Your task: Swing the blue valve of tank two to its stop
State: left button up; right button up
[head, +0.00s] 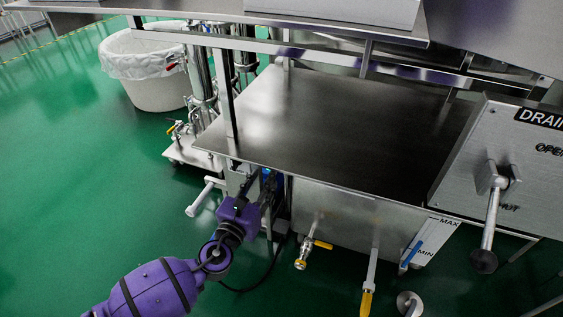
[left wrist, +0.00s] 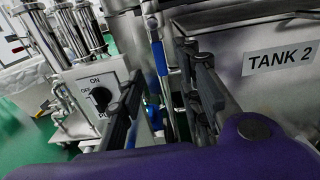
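In the left wrist view, a long blue valve handle (left wrist: 160,57) stands nearly upright, beyond and in the gap between my finger tips. A second blue part (left wrist: 154,113) shows lower down between the fingers. The steel wall labelled TANK 2 (left wrist: 282,58) is to the right. My left gripper (left wrist: 165,80) is open, with its dark fingers on either side of the gap; I cannot tell whether either touches the handle. In the head view my left gripper (head: 257,180) is beside the tank's left end, below the steel top, with a bit of blue at its tips. My right gripper is out of view.
A white box with an ON/OFF knob (left wrist: 102,98) is close to the left finger. The steel top (head: 330,130) overhangs the gripper. Green floor (head: 80,200) is clear on the left.

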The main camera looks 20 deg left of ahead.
pick_arm(q)
jog(key=w+b, duration=0.1)
jog(key=w, duration=0.6)
jog(key=shift+w+b, duration=0.3)
jog(key=shift+w, duration=0.05)
jog(key=shift+c, duration=0.4)
grip_shut()
